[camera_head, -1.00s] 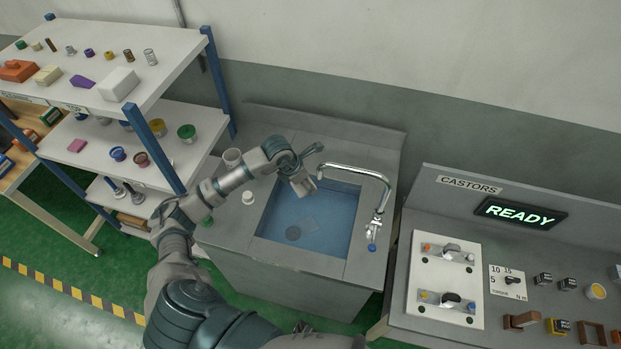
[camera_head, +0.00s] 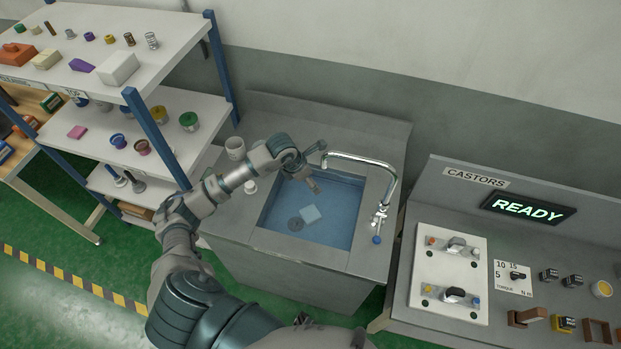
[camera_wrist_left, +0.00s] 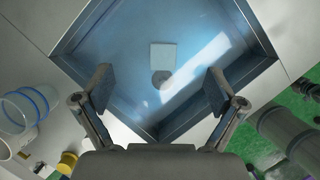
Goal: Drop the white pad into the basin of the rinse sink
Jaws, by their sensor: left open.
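The white pad (camera_head: 310,214) is a small pale square lying in the blue basin of the rinse sink (camera_head: 341,229), beside the round dark drain (camera_head: 296,224). The left wrist view shows the pad (camera_wrist_left: 163,57) flat in the basin and partly over the drain (camera_wrist_left: 162,80). My left gripper (camera_head: 312,181) is above the basin, apart from the pad. In the left wrist view its two fingers (camera_wrist_left: 160,88) are spread wide with nothing between them. My right gripper is not in view.
The curved tap (camera_head: 372,165) rises at the basin's right side, close to my left gripper. A pale cup (camera_head: 235,148) stands on the counter to the left. A shelf (camera_head: 185,110) of small parts is at left, and a console (camera_head: 440,245) reading READY at right.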

